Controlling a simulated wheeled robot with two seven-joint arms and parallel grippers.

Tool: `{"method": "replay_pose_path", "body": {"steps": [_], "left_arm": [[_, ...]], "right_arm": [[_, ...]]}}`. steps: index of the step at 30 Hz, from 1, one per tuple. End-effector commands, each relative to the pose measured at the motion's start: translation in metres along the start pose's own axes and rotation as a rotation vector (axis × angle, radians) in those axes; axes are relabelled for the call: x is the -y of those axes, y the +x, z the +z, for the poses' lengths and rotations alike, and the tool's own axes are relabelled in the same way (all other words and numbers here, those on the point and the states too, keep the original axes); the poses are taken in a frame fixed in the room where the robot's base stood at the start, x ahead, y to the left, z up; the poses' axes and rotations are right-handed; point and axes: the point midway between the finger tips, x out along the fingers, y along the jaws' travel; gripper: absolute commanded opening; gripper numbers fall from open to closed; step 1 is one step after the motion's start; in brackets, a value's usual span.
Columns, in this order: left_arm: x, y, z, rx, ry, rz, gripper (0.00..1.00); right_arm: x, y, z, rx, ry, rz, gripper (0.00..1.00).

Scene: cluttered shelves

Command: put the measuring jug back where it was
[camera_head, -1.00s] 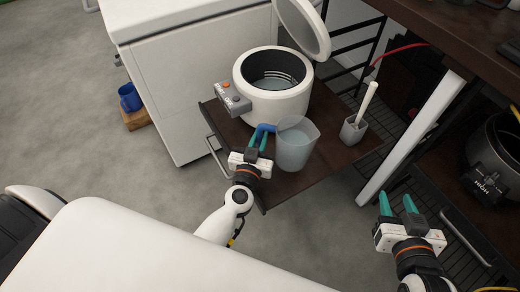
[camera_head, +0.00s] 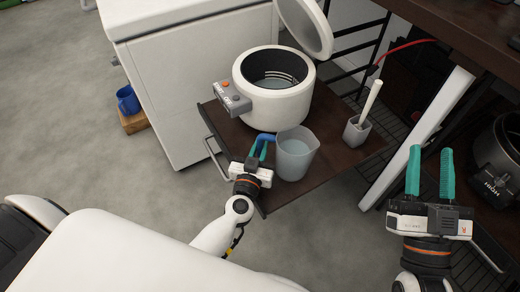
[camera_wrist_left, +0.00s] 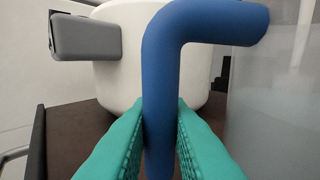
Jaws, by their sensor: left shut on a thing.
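The measuring jug (camera_head: 295,156) is a translucent cup with a blue handle (camera_head: 266,138). In the head view it is at the front of the brown pull-out shelf (camera_head: 335,158), just in front of the white cooker. My left gripper (camera_head: 259,151) is shut on the blue handle. The left wrist view shows the green fingers on both sides of the handle (camera_wrist_left: 160,85), with the jug's clear wall at the right. I cannot tell whether the jug's base touches the shelf. My right gripper (camera_head: 429,175) is empty, its green fingers apart, at the right.
A white cooker (camera_head: 270,105) with an open lid (camera_head: 305,25) stands behind the jug. A grey holder (camera_head: 356,131) with a white-handled tool stands to the right. A pale post (camera_head: 420,135) rises between the shelf and my right gripper.

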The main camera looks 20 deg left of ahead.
Motion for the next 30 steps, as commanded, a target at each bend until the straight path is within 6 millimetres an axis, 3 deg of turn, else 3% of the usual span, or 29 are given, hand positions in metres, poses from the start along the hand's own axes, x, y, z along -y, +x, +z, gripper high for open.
{"method": "replay_pose_path", "body": {"steps": [13,14,17,28,30], "left_arm": [[0.0002,0.0008,-0.0012,0.004,-0.002,0.0,0.0],[0.0001,0.0001,-0.0029,0.0,0.001,0.0,0.19],[0.0001,0.0001,-0.0026,0.0,0.0,0.0,0.36],[0.0001,0.0,0.0002,0.0,-0.001,0.0,0.38],[0.0,-0.0072,-0.0005,-0.003,0.001,-0.001,0.38]], "right_arm": [[-0.0007,-0.0002,0.0053,0.036,0.002,0.001,0.4],[-0.0008,0.0,0.006,0.039,0.002,0.002,0.4],[-0.0008,0.0,0.0056,0.037,0.002,0.002,0.4],[-0.0009,0.0007,0.0051,0.028,0.002,0.002,0.4],[0.0004,0.0009,0.0005,-0.006,-0.001,-0.001,0.4]]}}
